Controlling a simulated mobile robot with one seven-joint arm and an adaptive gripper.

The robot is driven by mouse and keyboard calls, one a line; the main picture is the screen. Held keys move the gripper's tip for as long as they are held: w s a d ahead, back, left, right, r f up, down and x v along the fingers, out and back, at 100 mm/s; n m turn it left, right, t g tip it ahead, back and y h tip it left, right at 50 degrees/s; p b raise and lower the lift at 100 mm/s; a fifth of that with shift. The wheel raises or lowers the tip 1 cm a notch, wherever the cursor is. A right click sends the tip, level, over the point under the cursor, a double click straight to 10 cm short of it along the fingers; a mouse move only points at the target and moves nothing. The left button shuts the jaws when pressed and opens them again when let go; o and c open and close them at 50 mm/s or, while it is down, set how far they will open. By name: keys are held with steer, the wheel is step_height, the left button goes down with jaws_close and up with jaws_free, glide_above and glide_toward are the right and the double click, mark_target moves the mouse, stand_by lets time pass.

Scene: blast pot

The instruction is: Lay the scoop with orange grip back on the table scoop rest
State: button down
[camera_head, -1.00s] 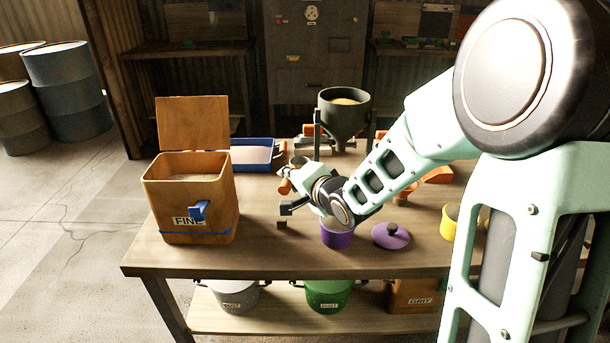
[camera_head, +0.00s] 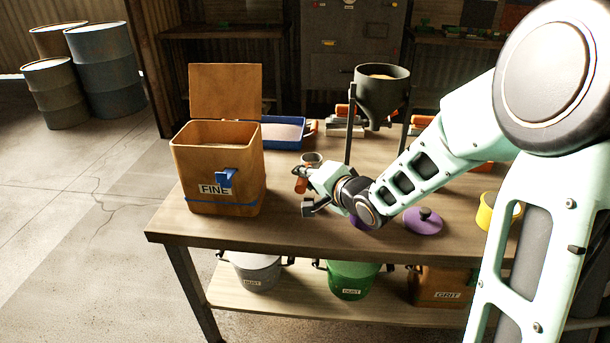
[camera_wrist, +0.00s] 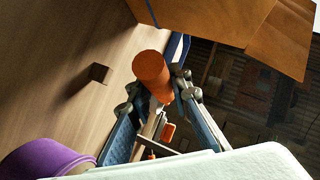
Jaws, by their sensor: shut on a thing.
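My gripper (camera_head: 302,178) is shut on the orange grip of the scoop, above the table between the wooden box and the purple pot. The orange grip (camera_wrist: 152,72) stands between the fingers in the wrist view. It shows in the head view (camera_head: 301,185), with what looks like the scoop's round cup (camera_head: 312,159) just above it. A small brown block (camera_wrist: 99,73) lies on the bare table in the wrist view, apart from the scoop. I cannot tell if it is the scoop rest. The table (camera_head: 230,231) is wooden.
The open wooden box (camera_head: 212,165) labelled FINE stands left of my gripper. A blue tray (camera_head: 283,147) and a dark hopper (camera_head: 380,98) are behind. The purple pot (camera_wrist: 40,160) is mostly hidden by my arm in the head view; a purple lid (camera_head: 424,224) lies to its right.

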steer(key=shift+f+b, duration=2.25)
steer(key=shift+f, duration=1.15)
steer(key=shift+f, duration=0.6)
steer(key=c, duration=1.7)
jaws_free()
